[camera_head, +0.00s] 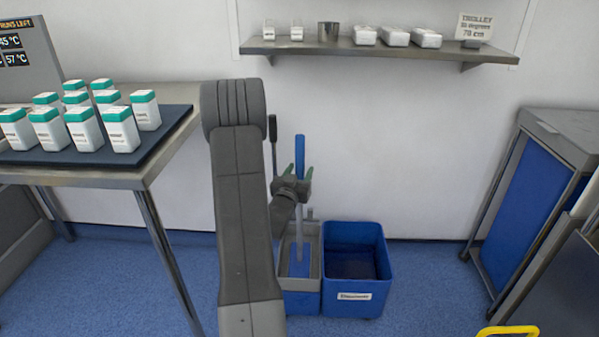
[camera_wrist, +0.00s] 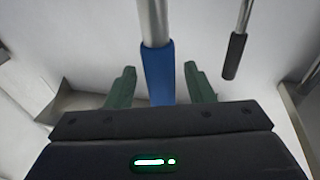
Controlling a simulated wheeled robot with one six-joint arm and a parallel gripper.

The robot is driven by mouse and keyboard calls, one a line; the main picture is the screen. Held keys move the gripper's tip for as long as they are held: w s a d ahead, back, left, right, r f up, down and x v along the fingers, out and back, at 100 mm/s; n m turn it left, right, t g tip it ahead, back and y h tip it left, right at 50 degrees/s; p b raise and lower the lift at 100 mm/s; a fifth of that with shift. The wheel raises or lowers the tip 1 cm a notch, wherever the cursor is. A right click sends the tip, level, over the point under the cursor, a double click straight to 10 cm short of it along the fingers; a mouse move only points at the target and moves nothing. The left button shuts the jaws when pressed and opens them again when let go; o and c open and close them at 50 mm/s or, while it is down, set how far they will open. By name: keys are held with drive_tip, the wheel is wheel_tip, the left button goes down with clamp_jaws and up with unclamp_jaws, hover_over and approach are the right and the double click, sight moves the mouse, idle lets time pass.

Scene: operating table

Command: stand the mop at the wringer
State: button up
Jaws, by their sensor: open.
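The mop (camera_head: 300,153) stands nearly upright, with a blue grip at the top, a grey pole and a blue lower end. Its lower end is in the grey wringer (camera_head: 313,240) on the left part of the blue bucket unit. My gripper (camera_head: 298,172) is open, its green fingers on either side of the blue grip. In the wrist view the mop's blue grip (camera_wrist: 160,72) lies between the open fingers of my gripper (camera_wrist: 159,72), with gaps visible on both sides. My arm hides part of the wringer and pole.
A lever with a black handle (camera_head: 272,128) rises left of the mop; it also shows in the wrist view (camera_wrist: 234,56). A blue bucket (camera_head: 377,280) stands to the right. A table with bottles (camera_head: 150,170) is at left, a blue-sided trolley (camera_head: 526,205) at right, a wall shelf (camera_head: 345,47) above.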

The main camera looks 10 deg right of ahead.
sight(298, 165)
drive_tip(key=v, duration=1.1)
drive_tip(key=shift+s+a+p, duration=0.2)
drive_tip(key=shift+p, duration=0.2)
drive_tip(key=shift+w+d, duration=0.1)
drive_tip(key=b+x, duration=0.1)
drive_tip(key=x, duration=1)
drive_tip(key=shift+w+d, duration=0.15)
drive_tip(key=shift+w+d+r, duration=0.1)
drive_tip(key=shift+w, duration=0.1)
drive_tip(key=shift+r+p, duration=0.55)
drive_tip(key=shift+r, duration=1)
